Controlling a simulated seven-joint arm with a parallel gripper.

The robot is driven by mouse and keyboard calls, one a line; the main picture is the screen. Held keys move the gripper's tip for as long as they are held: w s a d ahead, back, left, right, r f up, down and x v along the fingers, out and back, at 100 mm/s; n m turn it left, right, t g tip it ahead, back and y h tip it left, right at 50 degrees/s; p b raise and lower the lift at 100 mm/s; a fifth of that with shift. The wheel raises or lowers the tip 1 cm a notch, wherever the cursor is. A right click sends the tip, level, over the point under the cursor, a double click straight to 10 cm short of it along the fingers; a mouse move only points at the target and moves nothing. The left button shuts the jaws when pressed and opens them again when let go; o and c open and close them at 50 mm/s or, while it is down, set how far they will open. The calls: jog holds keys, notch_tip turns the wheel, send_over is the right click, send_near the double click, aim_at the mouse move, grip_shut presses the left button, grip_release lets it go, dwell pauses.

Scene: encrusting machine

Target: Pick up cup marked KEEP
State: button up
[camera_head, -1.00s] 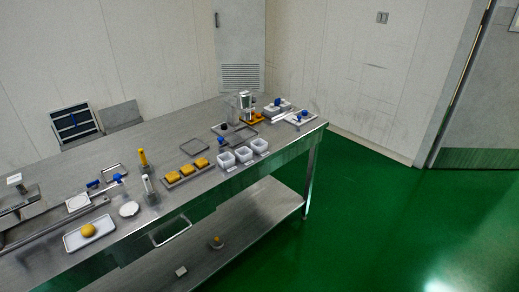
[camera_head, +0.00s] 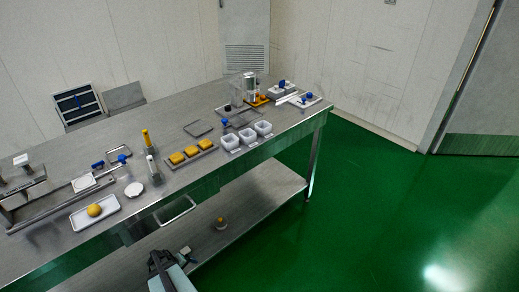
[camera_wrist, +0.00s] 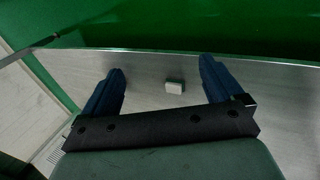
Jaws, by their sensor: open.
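Three small white cups stand in a row near the table's front edge in the head view: a left cup (camera_head: 231,142), a middle cup (camera_head: 248,136) and a right cup (camera_head: 263,128). Small pale labels lie in front of them, too small to read, so I cannot tell which is marked KEEP. My gripper (camera_head: 168,257) is low at the bottom of the head view, in front of the table and well away from the cups. In the wrist view my gripper (camera_wrist: 162,64) is open, with nothing held between its two dark blue fingers.
A small white block (camera_wrist: 174,87) lies on the metal lower shelf (camera_wrist: 150,66), seen between the fingers. A round brown item (camera_head: 220,223) sits on that shelf. A tray of yellow blocks (camera_head: 190,155) stands left of the cups.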

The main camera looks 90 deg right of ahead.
jog(key=s+d+r+m+g+h, duration=0.1)
jog(key=s+d+r+m+h, duration=0.15)
jog(key=s+d, duration=0.95)
jog(key=s+d+r+m+h, duration=0.1)
jog(key=s+d+r+m, duration=0.15)
jog(key=s+d, duration=0.95)
jog(key=s+d+r+m+g, duration=0.15)
jog(key=s+d+r, duration=0.35)
jog(key=s+d, duration=0.5)
jog(key=s+d+r+m+g, duration=0.15)
jog(key=s+r+g, duration=0.55)
jog(key=s+r, duration=1.05)
notch_tip(320, 180, up, 32)
jog(key=m+t+y, duration=0.7)
jog(key=m+t, duration=0.4)
jog(key=t, duration=0.2)
send_over(263, 125)
jog(key=a, duration=0.3)
jog(key=shift+g, duration=0.25)
jog(key=f, duration=1.4)
jog(key=shift+s+a, duration=0.1)
jog(key=shift+a, duration=0.15)
